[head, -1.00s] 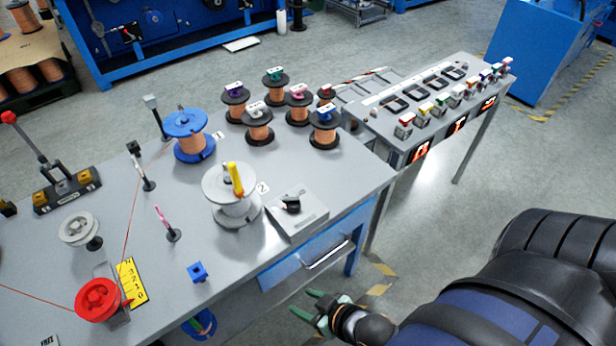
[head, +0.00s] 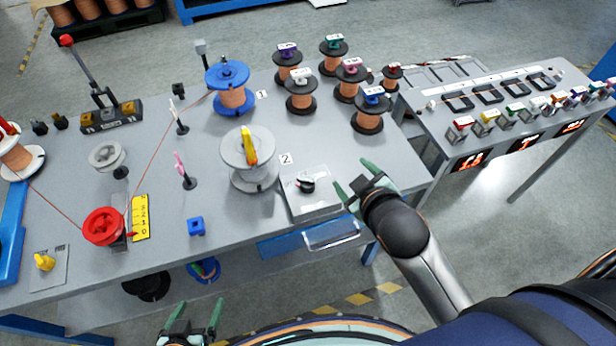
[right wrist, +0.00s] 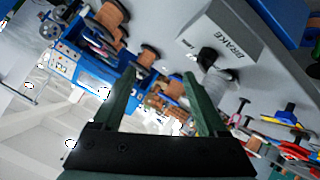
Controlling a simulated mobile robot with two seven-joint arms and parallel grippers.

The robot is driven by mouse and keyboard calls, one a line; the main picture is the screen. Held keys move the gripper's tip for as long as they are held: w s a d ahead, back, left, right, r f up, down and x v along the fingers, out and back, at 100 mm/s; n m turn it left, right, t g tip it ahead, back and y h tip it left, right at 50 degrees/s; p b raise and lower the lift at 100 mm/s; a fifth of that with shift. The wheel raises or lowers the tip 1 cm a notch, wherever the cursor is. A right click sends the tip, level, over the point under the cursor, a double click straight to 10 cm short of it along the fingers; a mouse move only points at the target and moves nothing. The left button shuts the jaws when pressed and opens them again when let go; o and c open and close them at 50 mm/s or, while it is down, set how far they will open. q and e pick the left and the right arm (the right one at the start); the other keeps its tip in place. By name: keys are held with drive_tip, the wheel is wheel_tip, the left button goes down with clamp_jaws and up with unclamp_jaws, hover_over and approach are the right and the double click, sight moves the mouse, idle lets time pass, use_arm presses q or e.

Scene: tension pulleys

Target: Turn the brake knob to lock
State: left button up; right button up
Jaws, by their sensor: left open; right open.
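The brake box is a light grey box (head: 318,204) at the front edge of the table, with a dark knob (head: 305,183) on top. In the right wrist view the box (right wrist: 225,32) bears the word BRAKE, and the dark knob (right wrist: 208,58) sits beside the lettering. My right gripper (head: 355,178) is open and empty just right of the box, apart from the knob; its green fingers (right wrist: 148,80) show in the wrist view. My left gripper (head: 200,305) is open and empty at the bottom, in front of the table.
A grey spool (head: 250,175) with a yellow handle stands left of the brake box. Several copper spools (head: 367,121) stand behind it. A side bench (head: 450,105) with buttons is at the right.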

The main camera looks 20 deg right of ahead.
drive_tip(key=w+a+r+n+t+y, duration=0.2)
drive_tip(key=w+a+r+n+t, duration=0.15)
drive_tip(key=r, duration=0.25)
drive_tip(key=w+a+r+n+t+y, duration=0.2)
drive_tip(key=w+a+r+n+t, duration=0.1)
drive_tip(key=r+n, duration=0.3)
drive_tip(key=w+a+r+n+t+y, duration=0.2)
drive_tip(key=w+a+r+n+t, duration=0.15)
drive_tip(key=r, duration=0.35)
drive_tip(key=s+a+r+n+g+y, duration=0.25)
drive_tip(key=a+n+g+y, duration=0.5)
drive_tip(key=n, duration=0.55)
drive_tip(key=s+a+r+n+g+y, duration=0.1)
drive_tip(key=s+a+n+g+y, duration=0.3)
drive_tip(key=a+n+g+y, duration=0.6)
drive_tip(key=n+g+h, duration=0.4)
drive_tip(key=n+h, duration=1.3)
drive_tip(key=h, duration=0.6)
approach(308, 180)
wheel_tip(308, 180, down, 10)
drive_tip(key=shift+d+p, duration=0.1)
drive_tip(key=shift+p, duration=0.5)
